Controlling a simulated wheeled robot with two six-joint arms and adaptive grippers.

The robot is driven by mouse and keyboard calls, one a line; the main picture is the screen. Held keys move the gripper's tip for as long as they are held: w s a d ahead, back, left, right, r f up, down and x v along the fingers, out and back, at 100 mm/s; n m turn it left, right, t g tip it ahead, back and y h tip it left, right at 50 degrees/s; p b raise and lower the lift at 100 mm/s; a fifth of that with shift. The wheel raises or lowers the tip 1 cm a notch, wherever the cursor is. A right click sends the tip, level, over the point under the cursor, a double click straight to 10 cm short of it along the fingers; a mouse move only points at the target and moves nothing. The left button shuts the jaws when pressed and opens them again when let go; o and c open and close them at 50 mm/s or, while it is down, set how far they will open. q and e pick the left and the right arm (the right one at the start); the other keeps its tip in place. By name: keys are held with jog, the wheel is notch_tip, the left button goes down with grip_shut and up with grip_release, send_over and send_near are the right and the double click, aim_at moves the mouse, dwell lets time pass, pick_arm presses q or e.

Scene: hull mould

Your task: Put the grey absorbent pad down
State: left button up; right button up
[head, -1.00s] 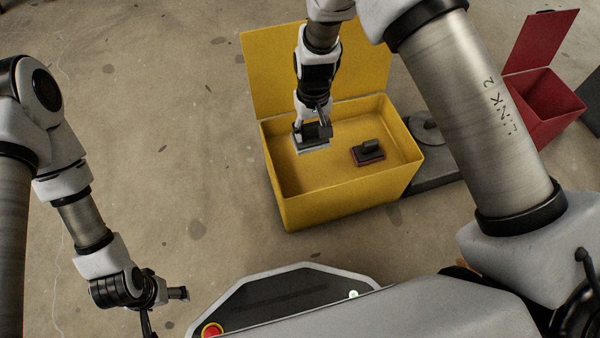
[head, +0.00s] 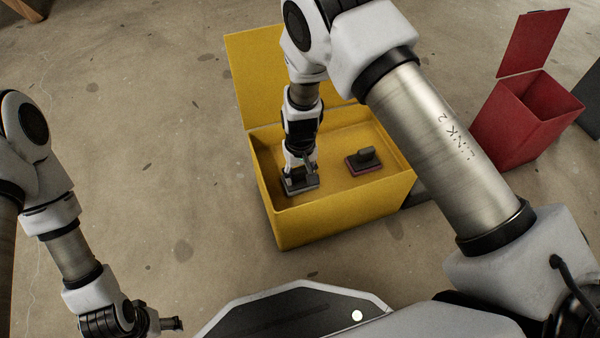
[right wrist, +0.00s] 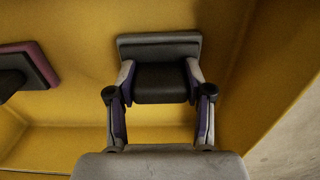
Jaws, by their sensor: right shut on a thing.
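The grey absorbent pad (head: 301,189) has a flat grey base and a dark block handle. It is inside the open yellow box (head: 345,222), at its left side, low near the box floor. I cannot tell if it touches the floor. My right gripper (head: 300,168) is shut on the pad's handle from above. In the right wrist view, the pad (right wrist: 158,40) lies between the two fingers (right wrist: 160,90), with yellow box wall and floor around it. My left gripper (head: 170,323) is at the bottom left, cut by the frame edge, away from the box.
A second pad (head: 364,160) with a reddish-purple base and dark handle sits in the box, right of the held one. A red lidded bin (head: 515,125) stands at the right. My right arm hides part of the box's back. Concrete floor left of the box is clear.

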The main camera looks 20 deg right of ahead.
aim_at(300, 170)
jog(key=o, duration=1.3)
notch_tip(300, 170, up, 12)
jog(key=p, duration=0.7)
jog(key=shift+r, duration=0.1)
